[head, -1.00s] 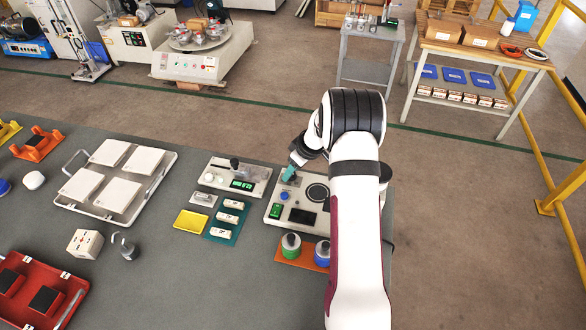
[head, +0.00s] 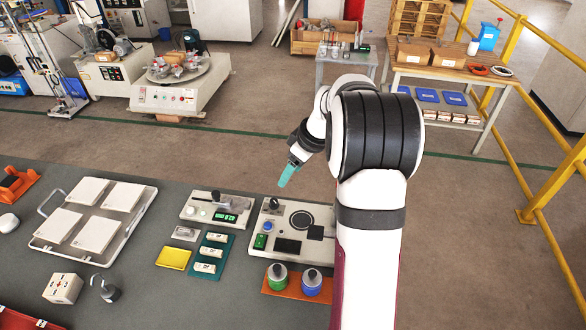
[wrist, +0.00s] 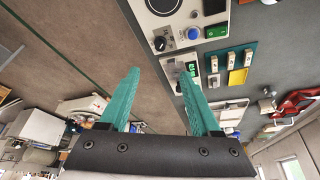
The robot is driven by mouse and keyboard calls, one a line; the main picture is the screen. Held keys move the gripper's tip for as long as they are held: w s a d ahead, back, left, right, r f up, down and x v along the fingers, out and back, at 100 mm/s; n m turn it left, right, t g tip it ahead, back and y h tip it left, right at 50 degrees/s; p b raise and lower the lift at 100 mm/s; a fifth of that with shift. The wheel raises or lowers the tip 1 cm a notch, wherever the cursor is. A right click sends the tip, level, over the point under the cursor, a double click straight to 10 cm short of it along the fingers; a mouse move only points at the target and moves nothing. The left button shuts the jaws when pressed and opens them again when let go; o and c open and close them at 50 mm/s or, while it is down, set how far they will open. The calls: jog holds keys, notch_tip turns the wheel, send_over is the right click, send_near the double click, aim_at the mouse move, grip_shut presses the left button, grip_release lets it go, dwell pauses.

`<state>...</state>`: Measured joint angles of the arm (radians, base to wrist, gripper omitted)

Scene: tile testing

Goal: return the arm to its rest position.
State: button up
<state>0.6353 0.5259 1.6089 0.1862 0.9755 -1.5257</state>
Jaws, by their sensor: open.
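My gripper (head: 286,175) shows in the head view as teal fingers at the end of my white arm. It is in the air above the back edge of the grey-green table (head: 150,288), near a control box (head: 262,238) with a black knob, a blue button and a green switch. In the wrist view my gripper (wrist: 160,92) has its two teal fingers spread wide apart with nothing between them. The control box (wrist: 172,22) shows beyond the fingertips there.
A second box with a green display (head: 215,208), a teal mat of white blocks (head: 222,241), a yellow pad (head: 173,257) and a tray of white tiles (head: 45,257) lie to the left. Two bottles stand on an orange holder (head: 294,287). Open floor lies behind the table.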

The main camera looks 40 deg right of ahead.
jog(key=shift+s+r, duration=0.2)
jog(key=shift+r, duration=0.25)
jog(key=s+a+r+m+g, duration=0.1)
jog(key=s+a+r, duration=0.15)
jog(key=a, duration=0.35)
jog(key=s+a+r+m, duration=0.2)
jog(key=s+a, duration=0.1)
jog(key=a, duration=0.3)
jog(key=s+a+m+g, duration=0.1)
jog(key=s+a, duration=0.3)
jog(key=s, duration=0.4)
jog(key=s+a+m+g, duration=0.1)
jog(key=s+a+m, duration=0.2)
jog(key=s+a, duration=0.2)
jog(key=s+a+m+g, duration=0.1)
jog(key=s+a, duration=0.4)
jog(key=s, duration=0.6)
jog(key=shift+f+m, duration=0.4)
jog(key=shift+m, duration=0.5)
jog(key=shift+w, duration=0.1)
